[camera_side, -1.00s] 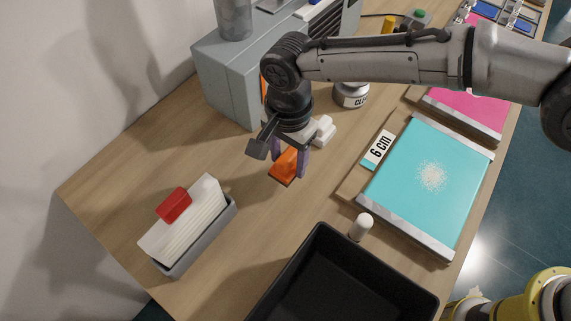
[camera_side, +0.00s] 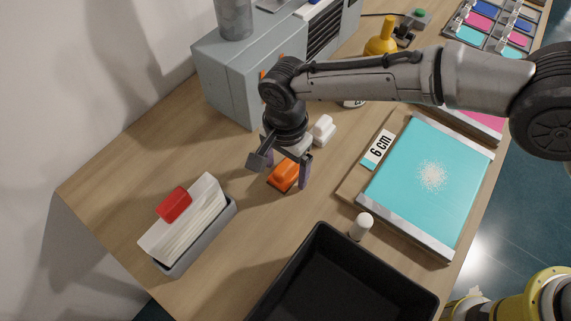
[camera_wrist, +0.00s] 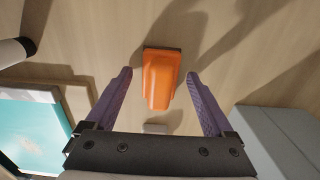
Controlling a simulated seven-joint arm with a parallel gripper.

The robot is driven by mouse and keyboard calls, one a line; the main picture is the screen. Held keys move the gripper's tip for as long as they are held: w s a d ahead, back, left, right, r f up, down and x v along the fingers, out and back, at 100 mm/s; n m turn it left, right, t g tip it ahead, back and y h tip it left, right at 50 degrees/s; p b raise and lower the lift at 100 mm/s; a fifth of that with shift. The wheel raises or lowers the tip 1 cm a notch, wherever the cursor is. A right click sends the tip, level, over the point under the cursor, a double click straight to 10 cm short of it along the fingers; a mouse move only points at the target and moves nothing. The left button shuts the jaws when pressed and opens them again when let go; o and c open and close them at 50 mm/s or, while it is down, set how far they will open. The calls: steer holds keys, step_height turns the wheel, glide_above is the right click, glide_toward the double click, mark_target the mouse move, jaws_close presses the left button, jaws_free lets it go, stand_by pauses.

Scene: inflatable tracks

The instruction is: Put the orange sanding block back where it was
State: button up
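The orange sanding block (camera_side: 284,176) lies on the wooden table, left of the turquoise sheet. In the wrist view the block (camera_wrist: 160,80) sits between and a little beyond my two fingertips, with clear gaps on both sides. My gripper (camera_side: 279,178) is above the block with its purple fingers spread; it is open and empty. In the wrist view my gripper (camera_wrist: 160,75) also shows both fingers apart. The block appears to rest flat on the table; the exact height of the fingertips above it is hard to tell.
A white block (camera_side: 322,131) stands just behind the orange one. A grey tray (camera_side: 228,222) with white sheets and a red block (camera_side: 174,205) is front left. A black bin (camera_side: 428,299), a white cylinder (camera_side: 361,227) and a turquoise sheet (camera_side: 400,178) lie right. A grey machine (camera_side: 228,85) stands behind.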

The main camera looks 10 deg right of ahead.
mark_target(285, 164)
step_height(285, 164, up, 12)
steer(key=shift+r, duration=0.2)
stand_by(0.5)
steer(key=s+d+r+n+t, duration=0.1)
steer(key=d+r, duration=0.4)
steer(key=d, duration=0.5)
steer(key=d+r+n+t+y, duration=0.15)
steer(key=d+r, duration=0.25)
steer(key=d, duration=0.5)
steer(key=s+d+r+n, duration=0.15)
steer(key=d+r, duration=0.35)
steer(key=d, duration=0.5)
steer(key=s+d+f+n+t, duration=0.1)
steer(key=s+d+f+n, duration=0.1)
steer(key=s+d, duration=0.6)
steer(key=s+d+f+n+t+h, duration=0.1)
steer(key=s+d+f+n+t, duration=0.1)
steer(key=s+d, duration=0.6)
steer(key=shift+s+f+n, duration=0.4)
steer(key=shift+f+n, duration=0.1)
steer(key=shift+f, duration=0.45)
